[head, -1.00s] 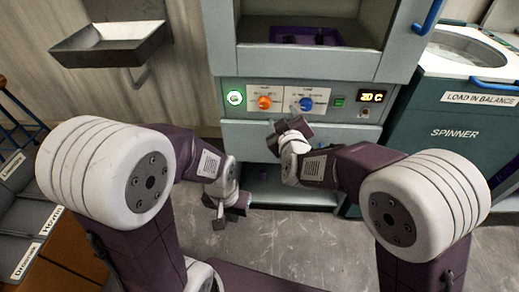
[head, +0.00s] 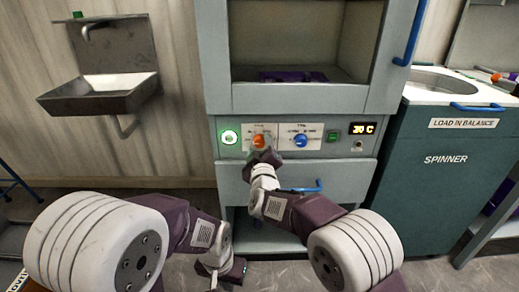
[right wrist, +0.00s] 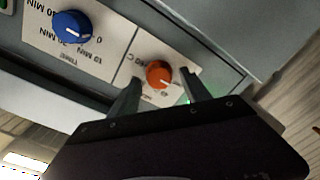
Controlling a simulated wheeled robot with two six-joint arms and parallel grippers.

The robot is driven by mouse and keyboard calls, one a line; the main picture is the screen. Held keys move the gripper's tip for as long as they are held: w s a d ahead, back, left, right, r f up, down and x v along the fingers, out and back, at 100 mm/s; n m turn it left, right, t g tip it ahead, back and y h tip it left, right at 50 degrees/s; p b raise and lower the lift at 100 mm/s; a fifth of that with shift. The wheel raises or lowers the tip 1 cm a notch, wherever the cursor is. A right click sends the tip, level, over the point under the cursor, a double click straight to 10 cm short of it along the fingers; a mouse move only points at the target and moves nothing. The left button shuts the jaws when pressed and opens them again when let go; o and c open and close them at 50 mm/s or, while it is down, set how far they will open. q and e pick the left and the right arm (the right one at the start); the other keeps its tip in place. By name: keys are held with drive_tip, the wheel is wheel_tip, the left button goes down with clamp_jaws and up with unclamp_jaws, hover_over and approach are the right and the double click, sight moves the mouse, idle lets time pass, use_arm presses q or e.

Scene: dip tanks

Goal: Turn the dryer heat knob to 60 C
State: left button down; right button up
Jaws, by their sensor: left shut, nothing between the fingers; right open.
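The dryer's heat knob is the orange one (head: 259,141) on the front panel. A blue timer knob (head: 300,141) sits to its right. The display (head: 362,129) seems to read 20 C. My right gripper (head: 264,160) is open just below and in front of the orange knob. In the right wrist view the orange knob (right wrist: 159,74) shows between and beyond the tips of the two spread fingers (right wrist: 161,92); I cannot tell whether they touch it. My left gripper (head: 236,271) is shut and empty, low near the floor, away from the panel.
The dryer's open chamber (head: 296,92) is above the panel, with something purple inside. A blue drawer handle (head: 303,187) sticks out below. The spinner (head: 440,160) stands at right, and a metal sink (head: 100,92) hangs on the left wall.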

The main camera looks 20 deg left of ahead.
drive_tip(key=shift+w, duration=0.2)
clamp_jaws()
